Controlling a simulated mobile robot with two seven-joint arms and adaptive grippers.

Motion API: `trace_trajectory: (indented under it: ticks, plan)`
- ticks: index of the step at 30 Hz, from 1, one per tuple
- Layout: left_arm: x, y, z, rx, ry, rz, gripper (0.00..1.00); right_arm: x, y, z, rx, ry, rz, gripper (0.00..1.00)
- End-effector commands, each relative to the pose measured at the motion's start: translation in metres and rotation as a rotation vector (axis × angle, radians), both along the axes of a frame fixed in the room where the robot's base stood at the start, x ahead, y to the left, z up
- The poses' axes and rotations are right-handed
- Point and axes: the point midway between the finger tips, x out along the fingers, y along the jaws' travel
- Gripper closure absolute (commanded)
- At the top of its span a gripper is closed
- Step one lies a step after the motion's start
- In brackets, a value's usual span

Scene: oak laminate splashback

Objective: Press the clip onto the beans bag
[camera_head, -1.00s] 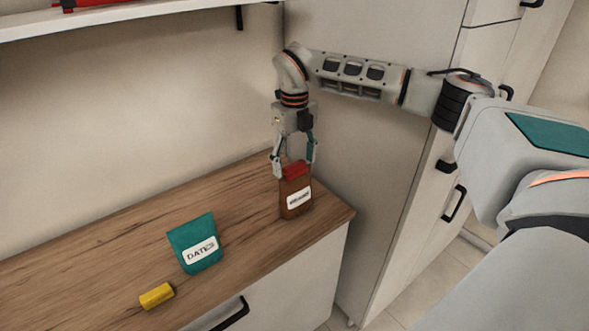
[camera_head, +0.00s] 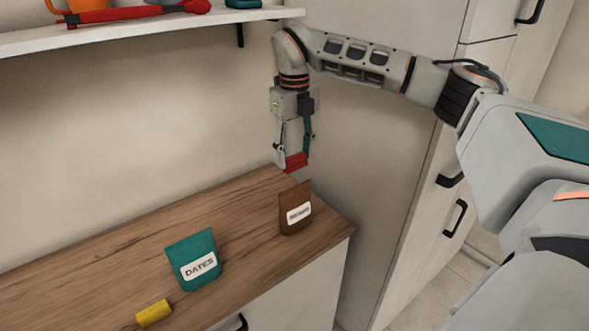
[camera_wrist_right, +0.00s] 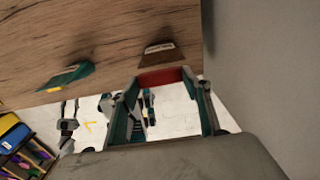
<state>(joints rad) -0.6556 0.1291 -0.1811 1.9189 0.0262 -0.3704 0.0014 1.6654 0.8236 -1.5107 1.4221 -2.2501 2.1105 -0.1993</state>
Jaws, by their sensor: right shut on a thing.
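A brown bag (camera_head: 294,208) with a white label stands upright near the right end of the counter; its label is too small to read surely. It also shows in the wrist view (camera_wrist_right: 158,55). My right gripper (camera_head: 293,158) points down above and slightly behind the bag, shut on a red clip (camera_head: 297,161). The clip also shows between the fingertips in the wrist view (camera_wrist_right: 160,77). The clip is apart from the bag, whose top edge is bare. My left gripper is not in the head view.
A teal bag labelled DATES (camera_head: 193,260) stands to the left on the wooden counter (camera_head: 100,260). A yellow clip (camera_head: 154,313) lies near the front edge. A white shelf (camera_head: 150,27) with items hangs above. A tall cabinet stands at the right.

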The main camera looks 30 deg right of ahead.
Motion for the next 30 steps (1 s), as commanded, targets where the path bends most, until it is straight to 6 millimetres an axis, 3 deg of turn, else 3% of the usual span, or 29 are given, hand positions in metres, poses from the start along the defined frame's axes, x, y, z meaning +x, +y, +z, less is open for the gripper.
trace_trajectory:
  ticks: [3,6,18,30]
  plan:
    - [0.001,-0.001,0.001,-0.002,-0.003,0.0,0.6,0.0,0.0,0.016,-0.001,-0.003,-0.001,0.66]
    - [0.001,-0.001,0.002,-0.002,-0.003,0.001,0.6,-0.002,-0.001,0.018,0.001,-0.021,0.003,0.66]
    - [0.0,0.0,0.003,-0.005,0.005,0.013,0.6,-0.01,-0.003,0.001,0.017,-0.23,0.001,0.66]
    - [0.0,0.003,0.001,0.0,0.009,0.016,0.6,-0.011,-0.002,-0.021,0.021,-0.25,0.0,0.66]
